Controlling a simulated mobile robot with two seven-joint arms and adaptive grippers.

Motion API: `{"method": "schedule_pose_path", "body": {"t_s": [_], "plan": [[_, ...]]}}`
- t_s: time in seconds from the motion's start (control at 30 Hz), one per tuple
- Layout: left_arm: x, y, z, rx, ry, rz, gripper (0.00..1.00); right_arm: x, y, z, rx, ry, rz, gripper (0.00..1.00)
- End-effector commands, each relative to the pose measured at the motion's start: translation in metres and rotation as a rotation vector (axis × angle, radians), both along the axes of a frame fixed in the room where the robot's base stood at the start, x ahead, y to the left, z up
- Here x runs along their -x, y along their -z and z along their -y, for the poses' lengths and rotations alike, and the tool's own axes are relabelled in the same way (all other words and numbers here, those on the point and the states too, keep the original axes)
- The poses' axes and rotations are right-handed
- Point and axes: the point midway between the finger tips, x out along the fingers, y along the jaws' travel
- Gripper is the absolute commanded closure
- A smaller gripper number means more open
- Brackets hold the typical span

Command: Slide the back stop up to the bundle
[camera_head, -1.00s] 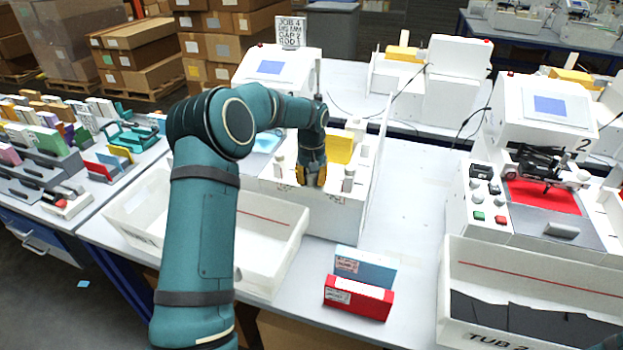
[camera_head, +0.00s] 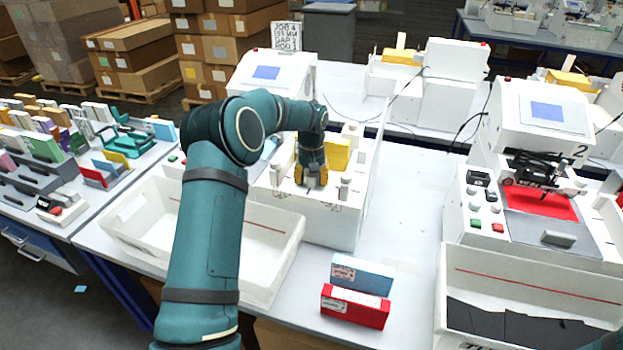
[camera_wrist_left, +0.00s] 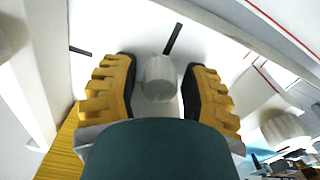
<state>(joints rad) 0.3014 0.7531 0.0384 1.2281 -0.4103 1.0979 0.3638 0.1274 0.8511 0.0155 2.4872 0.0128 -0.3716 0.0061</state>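My left gripper (camera_head: 311,180) points down over the top of the white machine (camera_head: 330,226) at the centre of the head view. In the left wrist view its two yellow-and-black fingers (camera_wrist_left: 160,88) are apart, one on each side of a pale round knob (camera_wrist_left: 158,78). I cannot tell whether they touch it. A yellow block (camera_head: 337,154) stands upright just behind and right of the gripper; a yellow surface (camera_wrist_left: 62,152) shows at the lower left in the wrist view. I cannot clearly make out which part is the back stop or the bundle. My right gripper is out of view.
A pale post (camera_head: 345,184) stands right of the gripper. A blue box (camera_head: 362,272) and a red box (camera_head: 355,307) stand on the table. The table right of the machine is mostly clear.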

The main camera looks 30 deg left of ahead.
Motion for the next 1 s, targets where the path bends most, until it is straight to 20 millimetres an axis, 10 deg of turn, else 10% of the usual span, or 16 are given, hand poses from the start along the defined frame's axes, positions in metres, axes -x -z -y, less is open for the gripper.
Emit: {"method": "schedule_pose_path", "body": {"t_s": [0.7, 1.0], "plan": [[-0.001, -0.107, 0.0, 0.0, -0.001, 0.001, 0.55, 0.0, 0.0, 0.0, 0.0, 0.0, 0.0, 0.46], [-0.001, -0.12, 0.0, 0.0, 0.001, -0.001, 0.55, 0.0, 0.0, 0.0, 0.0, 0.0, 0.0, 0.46]]}}
